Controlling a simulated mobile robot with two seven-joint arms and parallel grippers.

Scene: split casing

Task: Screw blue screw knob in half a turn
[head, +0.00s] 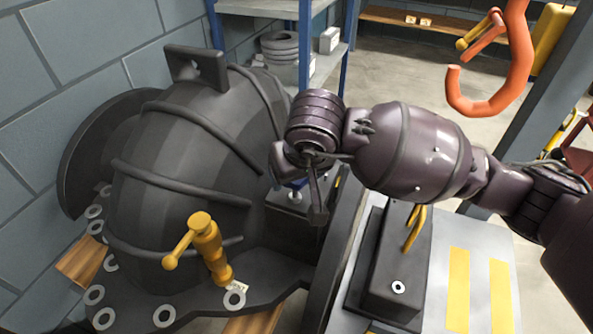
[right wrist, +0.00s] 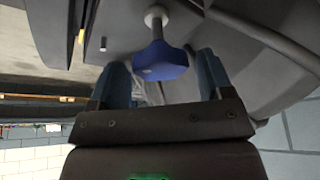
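The blue screw knob (right wrist: 160,62) hangs on a short grey shaft from a round light washer in the right wrist view. My right gripper (right wrist: 164,72) is open, with one finger on each side of the knob. A visible gap separates each finger from the knob, so it is not gripped. In the head view my right gripper (head: 306,195) reaches down beside the dark domed casing (head: 165,190), and a small blue patch shows beside it, mostly hidden by the wrist. My left gripper is not in view.
A yellow-orange handle (head: 207,245) stands up from the casing's flange at front left. A dark box with a yellow handle (head: 398,255) sits on the grey surface right of the casing. An orange hook (head: 513,60) hangs at upper right. Shelving (head: 270,8) stands behind.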

